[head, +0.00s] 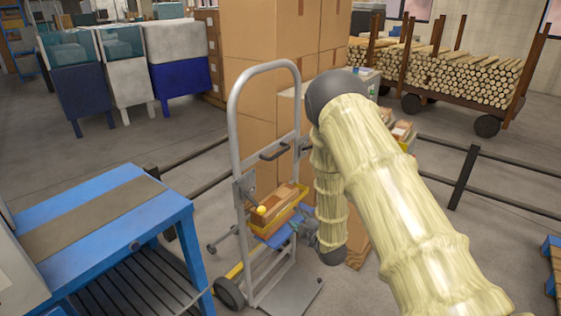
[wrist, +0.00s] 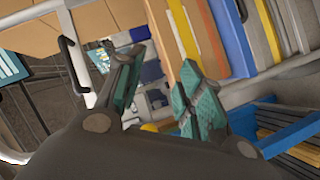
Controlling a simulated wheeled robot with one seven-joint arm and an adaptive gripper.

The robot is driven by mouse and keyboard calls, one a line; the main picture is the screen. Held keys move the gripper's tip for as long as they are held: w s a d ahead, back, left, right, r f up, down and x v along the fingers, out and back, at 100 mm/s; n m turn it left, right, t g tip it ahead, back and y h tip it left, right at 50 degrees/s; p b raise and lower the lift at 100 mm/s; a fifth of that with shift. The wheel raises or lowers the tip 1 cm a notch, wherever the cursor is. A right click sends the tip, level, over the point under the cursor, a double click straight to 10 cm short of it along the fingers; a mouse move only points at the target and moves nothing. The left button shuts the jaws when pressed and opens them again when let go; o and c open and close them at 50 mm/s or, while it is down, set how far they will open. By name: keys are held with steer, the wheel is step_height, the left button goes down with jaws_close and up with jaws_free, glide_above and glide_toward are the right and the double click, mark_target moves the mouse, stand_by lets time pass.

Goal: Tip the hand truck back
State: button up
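The hand truck (head: 235,110) has a grey tubular frame with an arched top and a black grip (head: 273,152). It stands about upright in the head view, its toe plate (head: 290,292) on the floor and a dark wheel (head: 229,293) at lower left. A wood-coloured block (head: 275,205) in a yellow holder shows at mid-frame. My gripper (head: 303,229) is just right of the frame, partly hidden there. In the wrist view, my gripper (wrist: 163,95) is open, its teal-padded fingers apart with nothing visible between them. A grey frame tube (wrist: 86,45) with a black grip passes behind the left finger.
Stacked cardboard boxes (head: 262,100) stand close behind the hand truck. A blue table (head: 110,215) is at left, near the wheel. Dark low rails (head: 462,178) run behind. A log cart (head: 440,75) stands at back right. Some floor is clear at lower right.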

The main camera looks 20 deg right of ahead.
mark_target(280, 153)
steer(key=w+d+r+n+t+y+b, duration=0.1)
steer(key=w+r+n+t+y, duration=0.15)
steer(key=w+r, duration=0.35)
steer(key=w+d+r+n+t+y+b, duration=0.15)
steer(key=w+r+n, duration=0.25)
steer(key=r, duration=0.5)
steer(key=shift+h, duration=0.4)
steer(key=x, duration=0.3)
steer(key=p+x, duration=0.1)
steer(key=x, duration=0.3)
steer(key=p+x, duration=0.1)
steer(key=x, duration=0.3)
steer(key=shift+a, duration=0.4)
steer(key=shift+s, duration=0.1)
jaws_close()
